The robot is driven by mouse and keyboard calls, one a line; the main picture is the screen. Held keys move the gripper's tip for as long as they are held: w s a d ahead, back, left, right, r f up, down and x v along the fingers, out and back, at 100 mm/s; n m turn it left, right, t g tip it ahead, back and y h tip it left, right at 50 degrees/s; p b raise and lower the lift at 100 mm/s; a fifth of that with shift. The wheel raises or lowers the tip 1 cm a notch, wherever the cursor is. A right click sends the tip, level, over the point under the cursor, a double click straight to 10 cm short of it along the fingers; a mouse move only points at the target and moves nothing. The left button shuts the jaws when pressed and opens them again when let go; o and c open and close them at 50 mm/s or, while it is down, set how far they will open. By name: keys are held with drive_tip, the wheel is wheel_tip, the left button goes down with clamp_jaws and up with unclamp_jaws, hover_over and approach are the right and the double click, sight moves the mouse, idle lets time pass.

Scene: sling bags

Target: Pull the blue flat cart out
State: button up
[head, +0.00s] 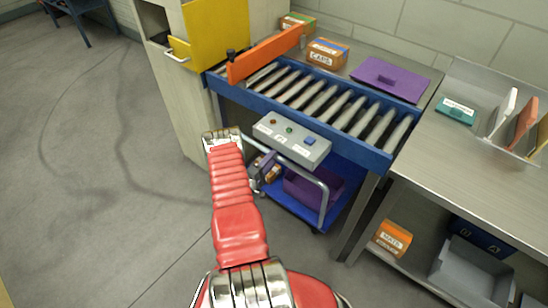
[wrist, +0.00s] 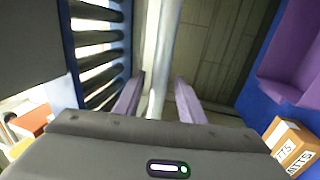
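The blue flat cart (head: 290,206) stands low under the roller conveyor, carrying a purple bin (head: 312,188) and a small orange box. Its grey tubular handle (head: 312,176) faces my arm. In the wrist view, a pale upright bar, seemingly this handle (wrist: 162,60), runs between the two fingers of my gripper (wrist: 158,85). The fingers are apart, with a gap visible on each side of the bar. In the head view my red arm reaches to the cart's left end, and the gripper is small and partly hidden there.
The roller conveyor (head: 300,100) with a grey control box (head: 291,140) overhangs the cart. A beige cabinet (head: 178,100) with a yellow door stands left. A steel table (head: 470,170) with a lower shelf stands right. The floor (head: 100,170) at left is clear.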

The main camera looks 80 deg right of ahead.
clamp_jaws()
idle(0.3)
